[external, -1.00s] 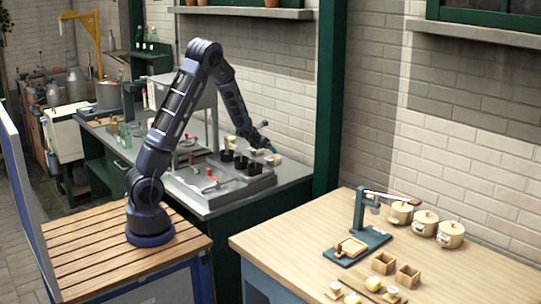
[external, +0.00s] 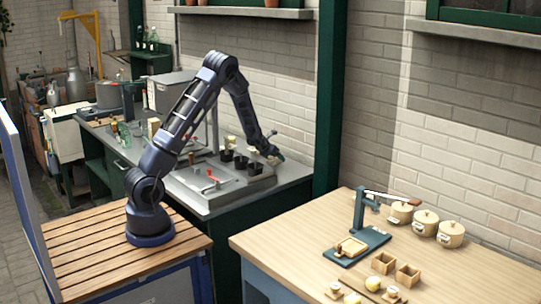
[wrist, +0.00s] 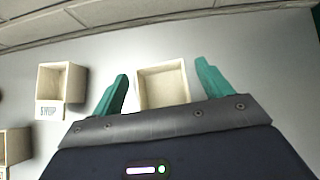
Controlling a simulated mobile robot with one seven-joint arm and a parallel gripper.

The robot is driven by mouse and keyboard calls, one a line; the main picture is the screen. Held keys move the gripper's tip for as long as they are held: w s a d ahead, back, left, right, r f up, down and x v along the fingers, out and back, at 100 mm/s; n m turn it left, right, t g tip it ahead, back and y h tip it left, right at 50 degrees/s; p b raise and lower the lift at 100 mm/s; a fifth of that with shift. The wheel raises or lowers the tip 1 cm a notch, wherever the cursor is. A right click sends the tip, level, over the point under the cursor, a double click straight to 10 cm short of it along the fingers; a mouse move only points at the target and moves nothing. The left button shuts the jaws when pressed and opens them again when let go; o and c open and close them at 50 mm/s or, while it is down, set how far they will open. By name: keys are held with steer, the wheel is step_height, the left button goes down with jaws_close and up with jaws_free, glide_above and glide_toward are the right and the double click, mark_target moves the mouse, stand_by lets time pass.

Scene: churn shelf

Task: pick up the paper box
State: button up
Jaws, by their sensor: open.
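In the wrist view, a cream open-topped box (wrist: 163,66) sits between the two teal fingers of my gripper (wrist: 162,84). It looks like the paper box, though no label shows on it. My gripper is open, with a visible gap between each finger and the box. The lower edge of the box is hidden behind the gripper body. In the external view, my gripper (external: 275,157) is low over the back right of the grey counter (external: 292,172), near the brick wall. The box cannot be made out clearly there.
Left in the wrist view are a similar cream box (wrist: 62,82) with a lettered tag and part of another box (wrist: 16,146). The brick wall (wrist: 150,12) is close behind. In the external view, several black cups (external: 241,162) stand in a grey tray (external: 205,195) beside my gripper.

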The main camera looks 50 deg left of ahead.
steer(key=shift+w+f, duration=0.3)
steer(key=shift+f, duration=0.05)
steer(key=shift+c, duration=0.5)
steer(key=c, duration=0.9)
steer(key=shift+r, duration=0.1)
steer(key=shift+c, duration=0.2)
step_height(320, 180, up, 20)
stand_by(0.3)
